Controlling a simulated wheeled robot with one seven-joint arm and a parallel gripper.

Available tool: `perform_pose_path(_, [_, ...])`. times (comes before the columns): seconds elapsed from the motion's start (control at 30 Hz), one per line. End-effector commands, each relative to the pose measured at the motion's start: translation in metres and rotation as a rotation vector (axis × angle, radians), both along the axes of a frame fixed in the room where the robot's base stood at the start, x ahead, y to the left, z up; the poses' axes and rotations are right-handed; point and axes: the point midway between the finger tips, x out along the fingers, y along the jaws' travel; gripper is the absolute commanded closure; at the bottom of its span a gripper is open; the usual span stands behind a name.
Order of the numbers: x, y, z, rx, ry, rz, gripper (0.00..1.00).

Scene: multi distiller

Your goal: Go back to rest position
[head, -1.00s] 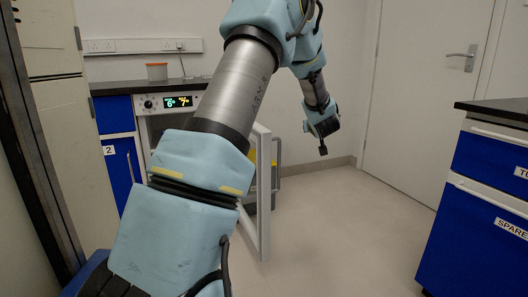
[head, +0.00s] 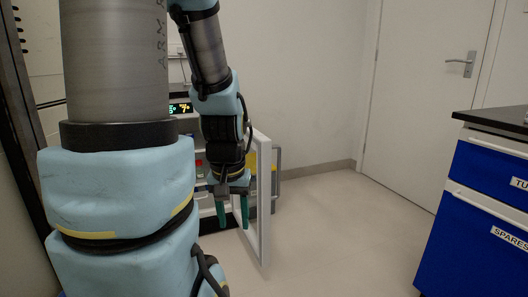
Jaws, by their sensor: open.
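My arm fills the left of the head view, with its large grey and light-blue links close to the camera. My gripper (head: 233,217) hangs at the far end of the arm, pointing down. Its two green fingers are apart, with nothing visible between them. It is in front of the machine with the lit display (head: 180,108), beside that machine's open white-framed door (head: 262,200). I cannot tell whether the gripper touches the door. My arm hides most of the machine.
Blue drawers with a black top (head: 480,205) stand at the right. A closed white door (head: 425,100) is at the back right. The floor (head: 345,230) between the open machine door and the drawers is clear. A dark upright frame (head: 20,130) stands at the left edge.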

Motion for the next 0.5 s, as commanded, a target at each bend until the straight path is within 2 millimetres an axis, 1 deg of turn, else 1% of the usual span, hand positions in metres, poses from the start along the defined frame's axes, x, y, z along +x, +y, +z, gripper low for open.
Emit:
perform_pose_path(0.03, [0.000,0.000,0.022,0.000,-0.001,0.000,0.50])
perform_pose_path(0.17, [0.001,0.000,0.054,-0.001,-0.002,-0.001,0.50])
perform_pose_path(0.5, [0.001,-0.001,0.162,-0.001,-0.003,-0.001,0.50])
